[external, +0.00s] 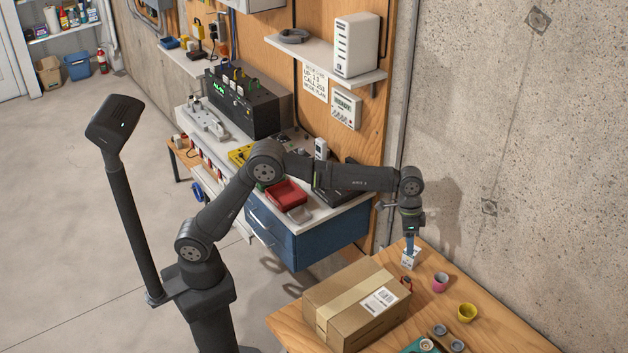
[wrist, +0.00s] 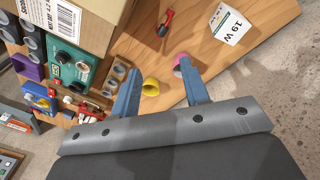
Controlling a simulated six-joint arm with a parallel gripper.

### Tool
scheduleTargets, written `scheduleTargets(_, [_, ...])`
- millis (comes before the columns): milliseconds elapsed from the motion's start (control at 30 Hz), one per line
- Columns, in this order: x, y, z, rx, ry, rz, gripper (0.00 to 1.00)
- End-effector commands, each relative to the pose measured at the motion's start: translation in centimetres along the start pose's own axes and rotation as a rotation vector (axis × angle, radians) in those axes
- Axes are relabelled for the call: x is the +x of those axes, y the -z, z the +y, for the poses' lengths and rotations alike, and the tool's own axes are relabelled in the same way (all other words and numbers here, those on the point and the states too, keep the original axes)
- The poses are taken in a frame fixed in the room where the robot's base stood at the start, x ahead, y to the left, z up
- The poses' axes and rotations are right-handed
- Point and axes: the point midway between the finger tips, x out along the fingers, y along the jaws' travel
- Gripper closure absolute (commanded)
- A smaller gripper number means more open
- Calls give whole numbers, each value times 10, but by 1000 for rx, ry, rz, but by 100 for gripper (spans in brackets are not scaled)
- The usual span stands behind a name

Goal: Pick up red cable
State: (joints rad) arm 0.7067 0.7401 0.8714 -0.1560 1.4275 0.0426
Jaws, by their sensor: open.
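A small red piece with a dark end (wrist: 166,20) lies on the wooden table beside the cardboard box in the wrist view. It is small and partly dark in the external view (external: 406,283), by the box's right end. It may be the red cable; no long cord is clear on it. My gripper (wrist: 161,72) is open, with blue fingers apart and nothing between them.
The cardboard box (external: 340,312) fills the table's left part. A teal device (wrist: 72,66) is near the box. A concrete wall (external: 520,150) rises behind the table.

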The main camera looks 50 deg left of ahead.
Motion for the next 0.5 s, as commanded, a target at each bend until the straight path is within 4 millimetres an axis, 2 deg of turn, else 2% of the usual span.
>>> scheduleTargets(300, [5, -21, -19, 531, -65, 126, 58])
scheduleTargets(500, [7, -30, -26, 743, -63, 190, 58])
